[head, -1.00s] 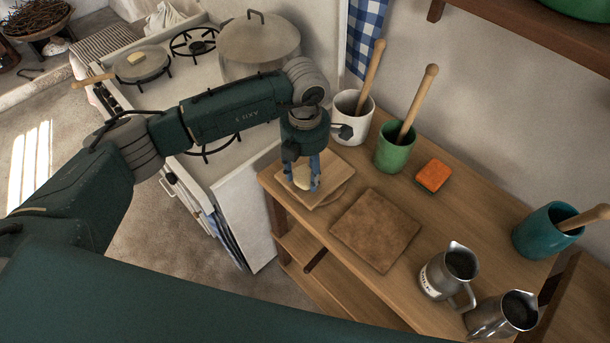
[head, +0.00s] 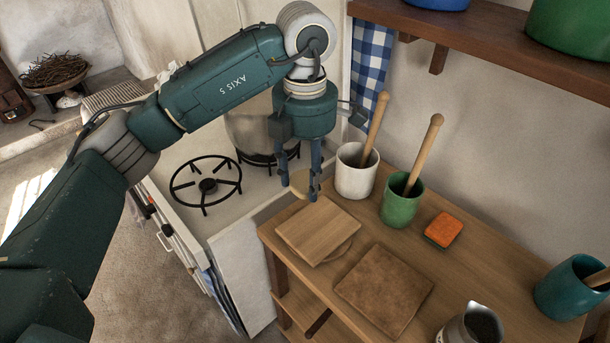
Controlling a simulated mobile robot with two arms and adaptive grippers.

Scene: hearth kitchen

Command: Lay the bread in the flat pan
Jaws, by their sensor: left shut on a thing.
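My left gripper (head: 299,190) is shut on a small pale piece of bread (head: 303,184). It holds the bread in the air, by the picture just above the far edge of a wooden board (head: 318,229) on the side table. The bread is partly covered by the fingers. The flat pan does not show now; my left arm crosses the part of the stove where it stood. My right gripper is not in view.
A large pot (head: 250,130) stands on the stove behind my arm, near a bare burner (head: 207,185). A white crock (head: 355,178) and green crock (head: 401,208) hold wooden tools. A brown board (head: 384,290), orange sponge (head: 443,229), teal crock (head: 570,290) and metal jug (head: 468,328) share the table.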

